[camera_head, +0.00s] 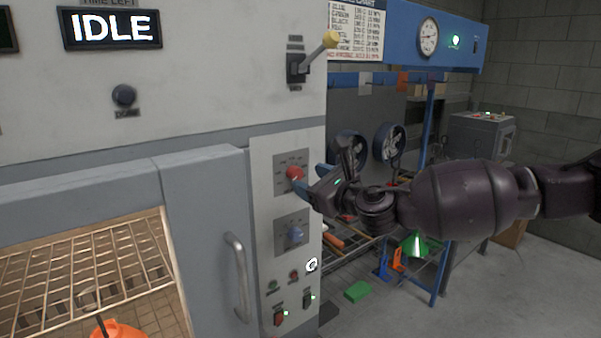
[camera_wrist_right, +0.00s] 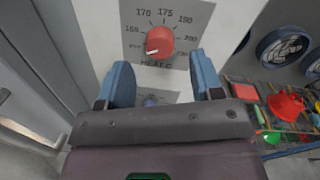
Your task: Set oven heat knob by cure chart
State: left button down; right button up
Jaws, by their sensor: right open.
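The red heat knob (camera_head: 294,173) is on the upper dial plate of the oven's control panel. In the head view the right gripper (camera_head: 326,180) is just right of the knob. The cure chart (camera_head: 356,28) is at the top, partly cut off and too small to read surely. My left gripper is out of view.
A blue knob (camera_head: 294,234) is below the red one, with small buttons and switches under it. The oven door handle (camera_head: 238,277) is to the left. A yellow-tipped lever (camera_head: 331,39) sticks out above. The display (camera_head: 111,28) reads IDLE. A cluttered rack stands behind my right arm.

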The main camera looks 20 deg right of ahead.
aim_at(298, 174)
jog(key=shift+p+x, duration=0.35)
jog(key=shift+x, duration=1.65)
jog(key=c, duration=0.9)
